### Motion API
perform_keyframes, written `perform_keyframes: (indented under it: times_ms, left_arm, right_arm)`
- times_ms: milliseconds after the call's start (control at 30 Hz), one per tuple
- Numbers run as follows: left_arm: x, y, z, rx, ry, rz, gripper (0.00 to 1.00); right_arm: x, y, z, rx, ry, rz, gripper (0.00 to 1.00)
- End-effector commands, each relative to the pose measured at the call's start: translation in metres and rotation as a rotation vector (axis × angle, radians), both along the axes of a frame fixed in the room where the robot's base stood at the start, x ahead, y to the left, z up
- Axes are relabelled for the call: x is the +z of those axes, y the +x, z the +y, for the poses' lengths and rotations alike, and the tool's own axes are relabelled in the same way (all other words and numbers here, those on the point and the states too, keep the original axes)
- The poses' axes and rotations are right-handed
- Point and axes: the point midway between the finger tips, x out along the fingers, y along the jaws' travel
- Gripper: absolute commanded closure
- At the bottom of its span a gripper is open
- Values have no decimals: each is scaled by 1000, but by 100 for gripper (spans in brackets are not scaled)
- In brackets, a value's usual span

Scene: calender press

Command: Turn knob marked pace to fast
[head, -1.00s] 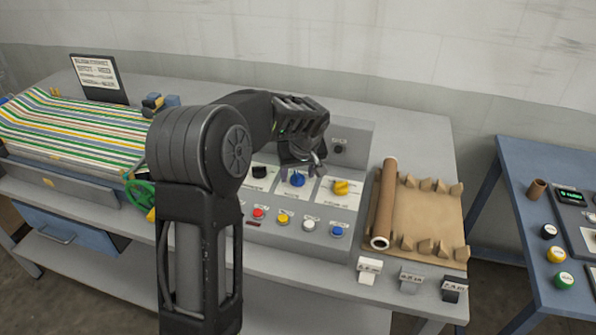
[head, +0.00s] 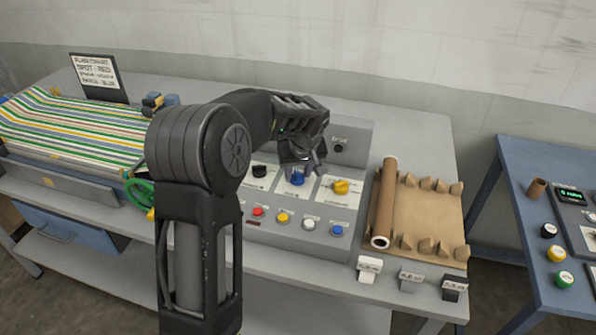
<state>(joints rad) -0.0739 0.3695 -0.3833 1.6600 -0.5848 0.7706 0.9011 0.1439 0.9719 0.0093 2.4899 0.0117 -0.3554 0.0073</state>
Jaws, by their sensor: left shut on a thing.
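A grey sloped control panel (head: 290,222) stands on the bench with three knobs: a black one (head: 259,171), a blue one (head: 298,179) and a yellow one (head: 341,187). The labels under the knobs are too small to read, so I cannot tell which is marked pace. My left gripper (head: 300,168) comes down from above onto the blue knob and is shut on it. The fingers partly cover the top of the knob. My right gripper is not in view.
Red (head: 258,212), yellow, white and blue push buttons line the panel's front. A cardboard roll (head: 385,205) on a brown tray lies to the right. A striped sheet (head: 75,130) and green handwheel (head: 140,194) are at the left. A blue table (head: 520,215) stands at the far right.

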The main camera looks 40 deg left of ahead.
Motion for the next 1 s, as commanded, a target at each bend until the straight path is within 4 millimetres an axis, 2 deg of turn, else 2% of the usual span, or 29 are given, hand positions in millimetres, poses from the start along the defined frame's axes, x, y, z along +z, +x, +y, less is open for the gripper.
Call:
perform_keyframes:
  times_ms: [267, 467, 1000]
  left_arm:
    - [-1, 0, 1, -69, 0, -2, 100]
    - [-1, -1, 2, -187, 0, -3, 100]
    - [-1, -2, 5, -672, -2, -3, 100]
  right_arm:
    - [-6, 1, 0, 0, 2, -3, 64]
    - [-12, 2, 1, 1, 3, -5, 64]
    - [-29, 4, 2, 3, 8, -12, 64]
